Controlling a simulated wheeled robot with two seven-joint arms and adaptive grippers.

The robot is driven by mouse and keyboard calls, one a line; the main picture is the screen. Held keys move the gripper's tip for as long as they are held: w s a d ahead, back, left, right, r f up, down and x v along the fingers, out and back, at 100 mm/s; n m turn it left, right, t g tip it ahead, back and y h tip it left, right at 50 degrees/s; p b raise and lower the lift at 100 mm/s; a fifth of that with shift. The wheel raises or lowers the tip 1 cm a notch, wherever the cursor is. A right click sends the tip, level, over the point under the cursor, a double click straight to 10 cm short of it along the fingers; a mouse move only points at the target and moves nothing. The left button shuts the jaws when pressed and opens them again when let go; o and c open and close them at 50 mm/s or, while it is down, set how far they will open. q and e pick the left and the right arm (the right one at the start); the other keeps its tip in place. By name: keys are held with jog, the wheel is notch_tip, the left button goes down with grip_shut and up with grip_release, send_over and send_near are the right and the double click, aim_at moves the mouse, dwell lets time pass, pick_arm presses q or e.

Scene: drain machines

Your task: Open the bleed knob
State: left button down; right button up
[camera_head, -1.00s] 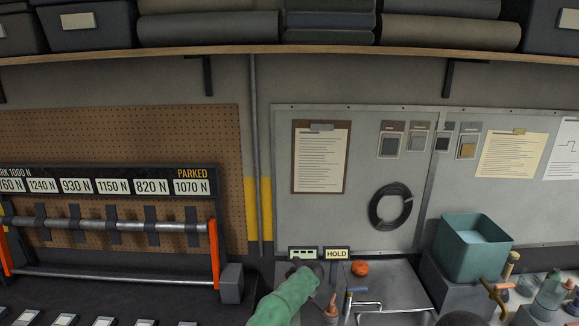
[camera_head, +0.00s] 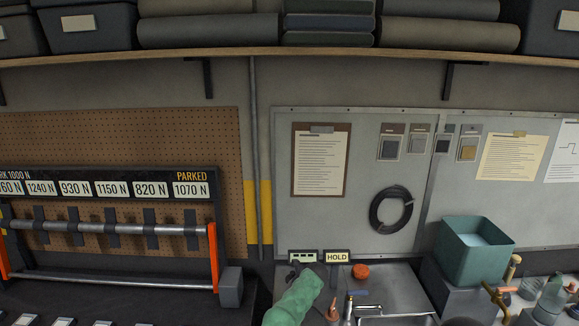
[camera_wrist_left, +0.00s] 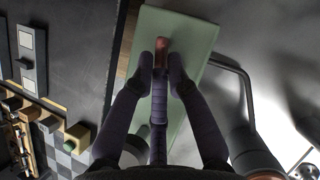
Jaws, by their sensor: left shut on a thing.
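In the left wrist view my left gripper (camera_wrist_left: 161,78) has its two dark purple fingers drawn in on a small reddish piece (camera_wrist_left: 162,52). A ridged dark stem runs down between the fingers below that piece. A pale green slab (camera_wrist_left: 190,40) lies behind the fingertips. I cannot tell for sure whether the reddish piece is the bleed knob. My right gripper is not in view.
A HOLD sign (camera_head: 337,256) and an orange round cap (camera_head: 360,271) are at the bench's back. A teal bin (camera_head: 474,249) stands further right. A rack with orange ends (camera_head: 213,257) is left.

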pick_arm(q)
jog(key=c, duration=1.5)
grip_release()
notch_tip(320, 180, up, 6)
jog(key=p, duration=0.4)
jog(key=shift+p, duration=0.3)
